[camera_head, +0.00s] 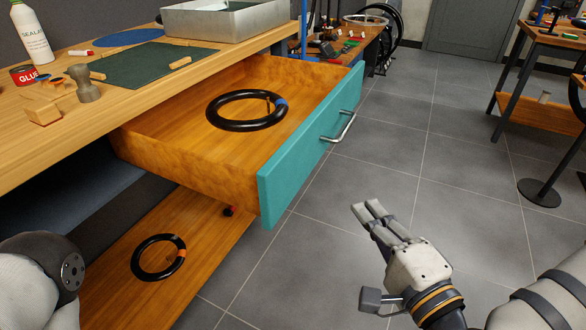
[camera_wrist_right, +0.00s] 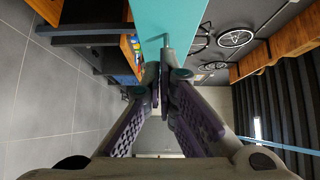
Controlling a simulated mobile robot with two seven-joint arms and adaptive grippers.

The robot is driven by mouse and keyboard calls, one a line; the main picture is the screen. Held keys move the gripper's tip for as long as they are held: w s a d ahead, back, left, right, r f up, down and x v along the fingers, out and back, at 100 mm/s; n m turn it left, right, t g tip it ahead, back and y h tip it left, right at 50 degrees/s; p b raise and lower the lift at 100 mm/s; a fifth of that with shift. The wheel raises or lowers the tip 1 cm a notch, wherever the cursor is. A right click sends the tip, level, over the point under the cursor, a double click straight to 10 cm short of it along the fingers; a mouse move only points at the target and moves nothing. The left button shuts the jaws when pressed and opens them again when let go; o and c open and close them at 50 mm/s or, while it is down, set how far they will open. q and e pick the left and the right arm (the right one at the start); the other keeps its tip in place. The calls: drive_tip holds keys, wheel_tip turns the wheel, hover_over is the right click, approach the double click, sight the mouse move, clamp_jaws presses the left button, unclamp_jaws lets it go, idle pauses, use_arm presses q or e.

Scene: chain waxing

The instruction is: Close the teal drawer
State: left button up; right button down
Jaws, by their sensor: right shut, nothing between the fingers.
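The teal drawer (camera_head: 300,160) is pulled out from under the wooden workbench. A metal bar handle (camera_head: 340,128) is on its teal front. A black ring with a blue band (camera_head: 247,110) lies inside the drawer. My right gripper (camera_head: 367,208) is shut and empty, to the right of the drawer front and apart from it in the head view. In the right wrist view, the teal front (camera_wrist_right: 170,18) and part of the handle (camera_wrist_right: 166,40) show beyond the fingertips (camera_wrist_right: 160,68). Whether they touch is hard to tell there. My left gripper is out of view.
On the workbench (camera_head: 130,110) are a metal tray (camera_head: 225,22), a green mat (camera_head: 150,66), a white bottle (camera_head: 32,35) and small parts. A lower shelf (camera_head: 110,285) holds another black ring (camera_head: 158,258). The grey floor (camera_head: 400,130) right of the drawer is clear.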

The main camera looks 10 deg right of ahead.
approach(311, 152)
drive_tip(key=w+d, duration=0.2)
drive_tip(key=d, duration=0.1)
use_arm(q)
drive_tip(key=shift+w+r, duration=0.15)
use_arm(e)
drive_tip(key=shift+w+a+f, duration=0.1)
drive_tip(key=shift+w+a, duration=0.6)
drive_tip(key=shift+a, duration=0.25)
drive_tip(key=shift+w+a+f, duration=0.1)
drive_tip(key=shift+w+a, duration=0.6)
drive_tip(key=shift+a, duration=0.25)
